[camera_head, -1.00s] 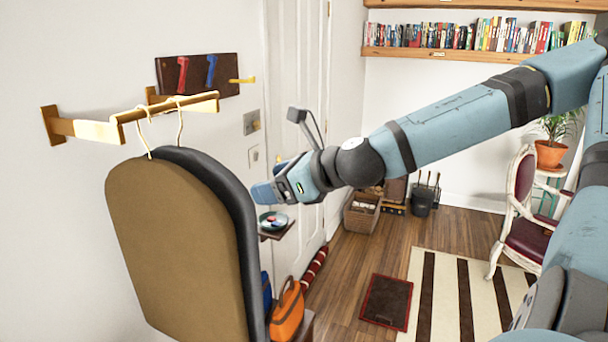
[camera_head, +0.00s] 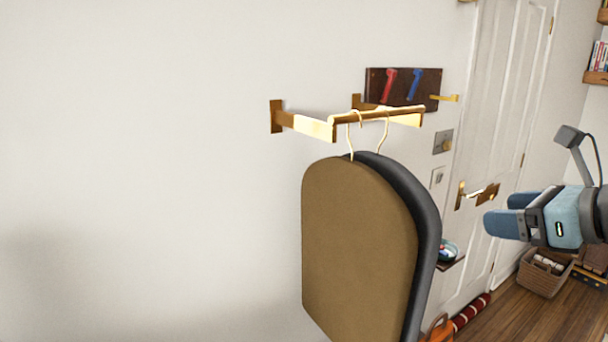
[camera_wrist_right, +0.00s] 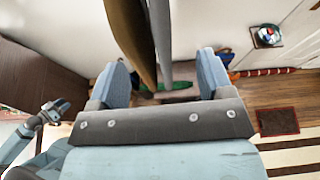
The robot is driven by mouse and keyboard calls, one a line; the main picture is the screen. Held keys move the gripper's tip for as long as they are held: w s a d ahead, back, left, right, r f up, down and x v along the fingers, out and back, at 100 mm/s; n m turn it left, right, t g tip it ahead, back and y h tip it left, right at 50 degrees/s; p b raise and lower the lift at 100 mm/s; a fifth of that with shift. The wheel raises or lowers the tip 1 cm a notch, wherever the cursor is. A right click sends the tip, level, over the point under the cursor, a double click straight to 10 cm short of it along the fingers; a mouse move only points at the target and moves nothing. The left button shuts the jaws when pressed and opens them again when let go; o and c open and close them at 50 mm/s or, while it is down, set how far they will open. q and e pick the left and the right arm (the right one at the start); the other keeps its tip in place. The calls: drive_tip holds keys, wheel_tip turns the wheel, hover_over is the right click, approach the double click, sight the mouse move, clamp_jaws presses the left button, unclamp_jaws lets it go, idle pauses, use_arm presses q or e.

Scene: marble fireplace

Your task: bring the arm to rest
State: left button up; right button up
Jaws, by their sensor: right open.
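My right gripper (camera_head: 500,212) is at the right of the head view, its two blue fingers apart with nothing between them. In the right wrist view its open fingers (camera_wrist_right: 165,77) frame the bottom half of the picture. A brown garment shape (camera_head: 355,240) and a dark one (camera_head: 425,215) hang on hangers from a brass rail (camera_head: 375,117). The right gripper is to their right, with a gap in the head view. They also show beyond the fingers in the wrist view (camera_wrist_right: 128,35). A blue and black arm end, likely my left gripper (camera_wrist_right: 52,110), shows small there; its jaw is unclear.
A dark plaque with red and blue hooks (camera_head: 403,87) is on the wall behind the rail. A white door (camera_head: 505,100) with a brass handle stands behind the right gripper. A small shelf (camera_head: 452,263) and a wicker basket (camera_head: 540,278) are lower right. The left wall is bare.

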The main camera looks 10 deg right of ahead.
drive_tip(key=a+f+m+h, duration=0.1)
drive_tip(key=a+f+m, duration=0.3)
drive_tip(key=f+m, duration=0.65)
drive_tip(key=a+f+m+h, duration=0.1)
drive_tip(key=a+f+m, duration=0.3)
drive_tip(key=f+m, duration=0.7)
drive_tip(key=s+a+f+m+g+h, duration=0.1)
drive_tip(key=s+a+f+m+g, duration=0.3)
drive_tip(key=s+f+m, duration=0.45)
drive_tip(key=s+a+f+m+g+h, duration=0.1)
drive_tip(key=s+a+f+m+g, duration=0.3)
drive_tip(key=s+f+m, duration=0.5)
drive_tip(key=w+a+f+t+y+p, duration=0.1)
drive_tip(key=w+a+f+t, duration=0.1)
drive_tip(key=f, duration=0.4)
drive_tip(key=w+a+f+n+t+y+p, duration=0.1)
drive_tip(key=w+a+f+t+y, duration=0.1)
drive_tip(key=f, duration=0.4)
drive_tip(key=w+a+t, duration=0.1)
drive_tip(key=w+t, duration=0.1)
drive_tip(key=shift+w+n+p, duration=0.3)
drive_tip(key=shift+w+p, duration=0.05)
